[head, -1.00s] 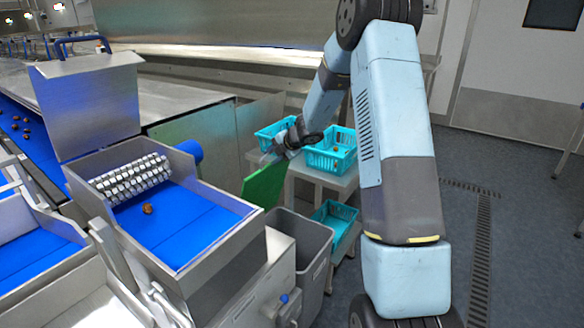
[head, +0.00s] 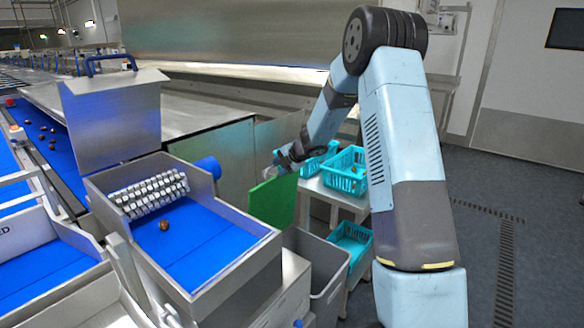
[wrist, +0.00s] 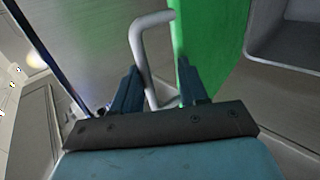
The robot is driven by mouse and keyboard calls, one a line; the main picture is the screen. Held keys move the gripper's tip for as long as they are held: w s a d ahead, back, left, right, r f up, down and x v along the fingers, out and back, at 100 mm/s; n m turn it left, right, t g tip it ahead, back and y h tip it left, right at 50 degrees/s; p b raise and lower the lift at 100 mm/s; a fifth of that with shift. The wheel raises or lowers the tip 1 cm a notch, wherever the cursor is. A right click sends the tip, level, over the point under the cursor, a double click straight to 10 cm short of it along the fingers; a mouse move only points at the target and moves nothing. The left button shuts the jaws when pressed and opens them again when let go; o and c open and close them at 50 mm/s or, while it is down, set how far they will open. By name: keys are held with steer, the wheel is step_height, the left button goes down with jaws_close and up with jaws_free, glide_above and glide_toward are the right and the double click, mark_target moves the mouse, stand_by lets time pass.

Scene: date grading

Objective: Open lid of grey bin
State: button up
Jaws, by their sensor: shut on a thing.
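The grey bin (head: 331,262) stands beside the steel grading machine in the head view, its mouth showing open. Its green lid (head: 273,201) is raised and stands roughly upright at the bin's rear left. In the wrist view the green lid (wrist: 215,40) fills the upper right, with a grey loop handle (wrist: 140,45) beside it. My gripper (head: 281,163) is at the lid's top edge. In the wrist view my gripper (wrist: 157,88) has its fingers on both sides of the handle and is shut on it. The lid's hinge is hidden.
Turquoise crates (head: 346,176) stand on a small table (head: 338,197) right behind the bin, with another crate (head: 352,240) below. The steel machine with a blue belt (head: 195,240) bounds the left. Open floor with a drain grating (head: 503,265) lies to the right.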

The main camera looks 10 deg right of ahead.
steer(key=shift+s+a+f, duration=0.2)
steer(key=shift+s+f, duration=0.1)
steer(key=shift+f, duration=0.3)
steer(key=shift+s+a+f, duration=0.2)
steer(key=shift+s+f, duration=0.05)
steer(key=shift+f, duration=0.35)
steer(key=shift+r, duration=0.1)
steer(key=w+r+v, duration=0.1)
steer(key=v, duration=1.4)
steer(key=shift+w, duration=0.35)
steer(key=shift+r, duration=0.15)
steer(key=s+a+r+n+g, duration=0.1)
steer(key=s+a+r+n, duration=0.1)
steer(key=s+r+n, duration=0.4)
steer(key=s+a+r+n+h, duration=0.1)
steer(key=s+a+r+n, duration=0.1)
steer(key=s+n, duration=0.7)
steer(key=s+a+r+n+g, duration=0.15)
steer(key=s+r+n, duration=0.25)
steer(key=s+n, duration=0.4)
steer(key=s+d+n+h, duration=0.3)
steer(key=s+n+h, duration=0.1)
steer(key=s+n, duration=1.6)
steer(key=n, duration=0.3)
steer(key=shift+h, duration=0.4)
